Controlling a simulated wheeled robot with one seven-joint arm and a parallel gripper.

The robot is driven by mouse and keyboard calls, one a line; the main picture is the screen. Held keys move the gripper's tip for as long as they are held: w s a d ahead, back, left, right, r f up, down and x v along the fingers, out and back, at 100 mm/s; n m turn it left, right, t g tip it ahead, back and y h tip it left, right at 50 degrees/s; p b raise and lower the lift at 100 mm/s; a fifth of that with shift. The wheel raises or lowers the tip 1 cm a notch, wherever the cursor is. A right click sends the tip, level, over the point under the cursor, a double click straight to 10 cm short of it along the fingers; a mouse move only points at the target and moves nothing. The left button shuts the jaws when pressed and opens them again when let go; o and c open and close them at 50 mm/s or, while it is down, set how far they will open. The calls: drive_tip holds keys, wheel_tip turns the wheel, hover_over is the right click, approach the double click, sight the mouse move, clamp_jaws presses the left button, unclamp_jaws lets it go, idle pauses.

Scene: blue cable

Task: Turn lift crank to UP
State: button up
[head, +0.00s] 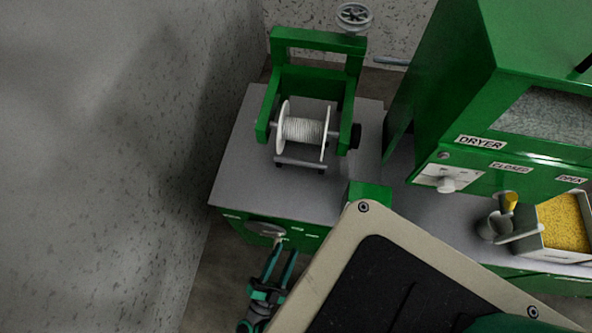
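A grey round crank disc (264,229) is on the green front face of the cabinet under the reel stand. A small pale handle (279,241) sticks out at its lower right. I take this to be the lift crank; small labels on the front face are too small to read, so I cannot tell its setting. My gripper (283,251) is just below the handle, its two dark teal fingers pointing up toward it. The fingers are apart, with a gap between them. The tips are close to the handle; I cannot tell whether they touch it.
A green stand (320,40) holding a white cable reel (304,130) is on the grey cabinet top (235,180). A speckled wall (110,130) is close on the left. A green dryer (440,90) and a tray of yellow granules (565,223) are on the right.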

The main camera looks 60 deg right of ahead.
drive_tip(key=s+a+r, duration=0.3)
drive_tip(key=s+a, duration=0.1)
drive_tip(key=s, duration=0.3)
drive_tip(key=shift+r, duration=0.3)
drive_tip(key=shift+c, duration=0.5)
